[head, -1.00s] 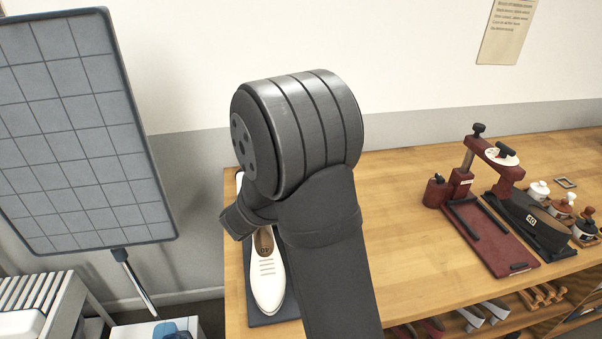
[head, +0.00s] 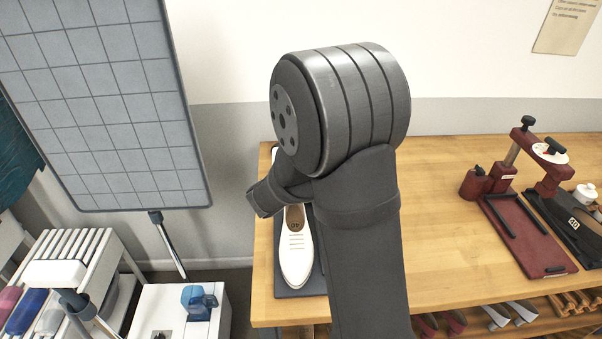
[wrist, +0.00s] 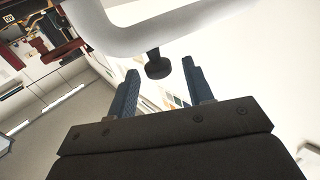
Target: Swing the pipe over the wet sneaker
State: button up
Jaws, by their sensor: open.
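In the wrist view, my gripper (wrist: 160,92) shows two blue fingers spread apart. A pale grey curved pipe (wrist: 170,27) crosses above the fingertips, with a dark knob (wrist: 157,66) hanging from it in line with the gap. I cannot tell how near the knob is to the fingers. My gripper is hidden behind my arm in the head view. No sneaker can be made out as wet. A white shoe (head: 296,258) lies on a dark mat on the bench, partly behind my arm.
The wooden bench (head: 450,220) carries a dark red clamp stand (head: 527,235) at right. A grey gridded panel (head: 110,110) stands at left. Below it are a slatted white rack (head: 75,250) and a white cabinet (head: 205,300) with a blue item (head: 200,302).

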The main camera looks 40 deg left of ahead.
jog(key=s, duration=1.5)
jog(key=shift+s+a, duration=0.15)
jog(key=shift+a, duration=0.3)
jog(key=w, duration=1.1)
jog(key=w+d, duration=0.1)
jog(key=w, duration=0.5)
jog(key=shift+w, duration=0.2)
jog(key=s+a, duration=0.1)
jog(key=s, duration=1.6)
jog(key=w, duration=0.6)
jog(key=w+d, duration=0.1)
jog(key=w, duration=1)
jog(key=shift+w+d, duration=0.2)
jog(key=shift+w, duration=0.1)
jog(key=shift+w+d+n+y, duration=0.15)
jog(key=shift+w+n+y, duration=0.35)
jog(key=shift+y, duration=0.3)
jog(key=shift+w+d+n+y, duration=0.15)
jog(key=shift+w+n+y, duration=0.35)
jog(key=shift+y, duration=0.3)
